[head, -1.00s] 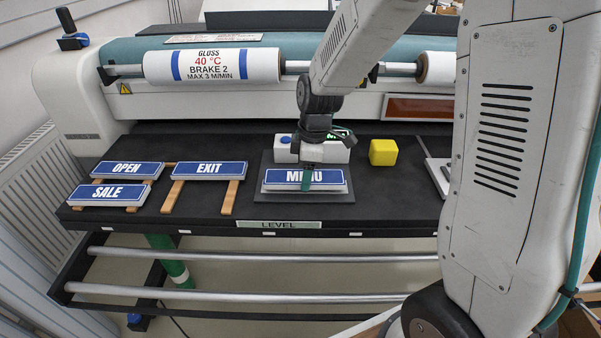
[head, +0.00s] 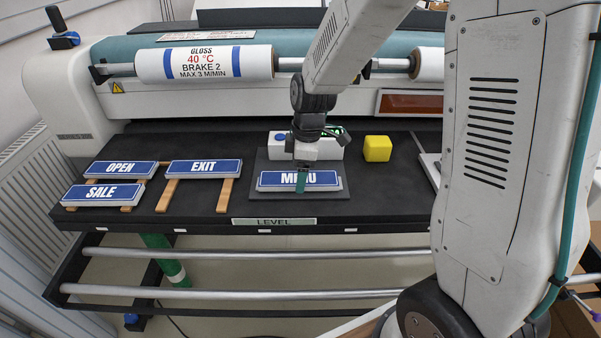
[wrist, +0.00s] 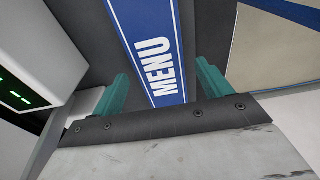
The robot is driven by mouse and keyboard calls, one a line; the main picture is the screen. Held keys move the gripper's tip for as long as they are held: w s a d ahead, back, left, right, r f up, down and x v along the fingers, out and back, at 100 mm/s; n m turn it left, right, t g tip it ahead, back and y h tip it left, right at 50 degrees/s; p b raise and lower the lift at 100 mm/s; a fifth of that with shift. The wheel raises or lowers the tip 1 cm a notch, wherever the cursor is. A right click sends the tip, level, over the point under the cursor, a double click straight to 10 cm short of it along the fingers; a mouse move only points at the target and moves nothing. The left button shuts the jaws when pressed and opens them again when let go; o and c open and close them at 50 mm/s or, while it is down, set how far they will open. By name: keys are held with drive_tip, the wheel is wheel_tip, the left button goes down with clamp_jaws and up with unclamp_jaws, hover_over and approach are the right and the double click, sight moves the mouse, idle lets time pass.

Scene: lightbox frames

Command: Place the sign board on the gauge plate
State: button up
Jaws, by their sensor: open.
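The blue sign board with white MENU lettering (head: 324,179) lies flat on the dark grey gauge plate (head: 268,164), near the plate's front part. It also shows in the wrist view (wrist: 150,35), running away between the fingers. My gripper (head: 301,180) is over the board's middle, with one teal finger visible in front of its front edge. In the wrist view my gripper (wrist: 162,78) is open, with a teal finger on each side of the board and a gap showing at both. The part of the board nearest the palm is hidden.
A white box with a green display (head: 325,150) stands behind the board. A yellow cube (head: 377,148) is to the right. The OPEN (head: 125,169), SALE (head: 105,194) and EXIT (head: 205,168) signs rest on wooden strips at left. A printed roll (head: 205,65) is behind.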

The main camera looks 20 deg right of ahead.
wheel_tip(320, 180, up, 11)
drive_tip(key=d, duration=0.1)
drive_tip(key=s+d+r+m, duration=0.1)
drive_tip(key=s+r+m, duration=0.2)
drive_tip(key=s, duration=1)
drive_tip(key=s+d+r+m+h, duration=0.1)
drive_tip(key=s+r+m, duration=0.3)
drive_tip(key=s+m, duration=0.6)
drive_tip(key=s, duration=0.3)
drive_tip(key=shift+r+m+t, duration=0.15)
drive_tip(key=shift+m+t, duration=0.15)
idle(0.4)
